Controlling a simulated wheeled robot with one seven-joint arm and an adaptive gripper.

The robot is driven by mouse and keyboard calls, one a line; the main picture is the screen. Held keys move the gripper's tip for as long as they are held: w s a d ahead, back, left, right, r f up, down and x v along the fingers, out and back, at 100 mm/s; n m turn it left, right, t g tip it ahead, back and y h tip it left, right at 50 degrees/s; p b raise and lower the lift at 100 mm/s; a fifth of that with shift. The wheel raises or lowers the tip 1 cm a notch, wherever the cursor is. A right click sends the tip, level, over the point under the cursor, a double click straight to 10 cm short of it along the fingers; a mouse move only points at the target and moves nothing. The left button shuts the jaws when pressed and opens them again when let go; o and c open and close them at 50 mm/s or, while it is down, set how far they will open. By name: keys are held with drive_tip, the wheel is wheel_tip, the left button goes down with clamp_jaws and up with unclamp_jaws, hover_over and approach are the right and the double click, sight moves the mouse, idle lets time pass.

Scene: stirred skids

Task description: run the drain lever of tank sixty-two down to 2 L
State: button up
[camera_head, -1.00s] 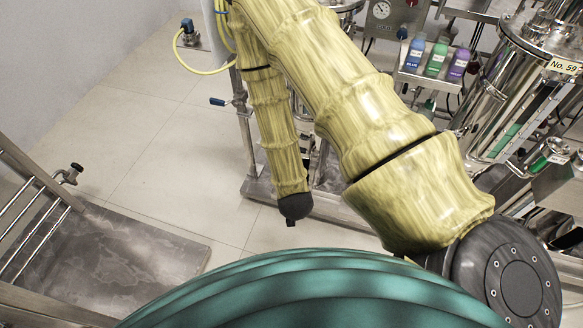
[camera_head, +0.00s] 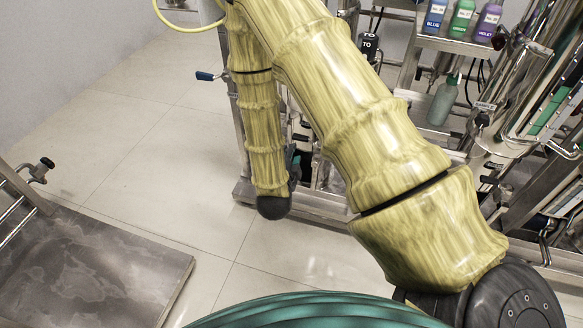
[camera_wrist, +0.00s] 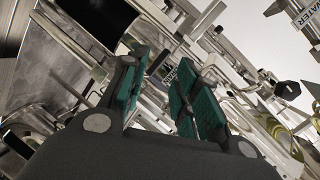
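No tank marked sixty-two can be read in any view, and I cannot tell which lever is its drain lever. A valve lever with a blue handle (camera_head: 205,76) sticks out left of the skid's upright post in the head view. My gripper (camera_wrist: 160,100) shows in the wrist view with its green-padded fingers apart. Pipes and metal fittings lie beyond the gap, and nothing is clearly held. A dark knob (camera_wrist: 286,88) stands right of the fingers. In the head view my yellow-sleeved arm covers much of the skid, and my gripper is not clearly seen there.
Blue, green and violet bottles (camera_head: 462,18) stand on a shelf at upper right, with a greenish bottle (camera_head: 442,100) below. Steel pipework crowds the right. A low metal platform (camera_head: 90,270) lies at lower left. The tiled floor (camera_head: 150,140) between is clear.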

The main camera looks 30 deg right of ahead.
sight(298, 140)
drive_tip(key=shift+w+d+f+m+t+h+b, duration=0.1)
drive_tip(key=shift+w+d+f+m+h+b, duration=0.4)
drive_tip(key=shift+w+d+m+b, duration=0.75)
drive_tip(key=shift+w+d+f+m+t+h+b, duration=0.15)
drive_tip(key=shift+w+d+m+h+b, duration=0.6)
drive_tip(key=shift+w+d+b, duration=0.9)
drive_tip(key=shift+w+d+f+m+t+h+b, duration=0.1)
drive_tip(key=shift+w+d+f+m+h+b, duration=0.3)
drive_tip(key=shift+w+d+m+h+b, duration=1)
drive_tip(key=shift+s+a+n+y+b, duration=0.25)
drive_tip(key=shift+s+n+y+b, duration=0.2)
drive_tip(key=shift+s+y, duration=0.3)
drive_tip(key=shift+c, duration=0.4)
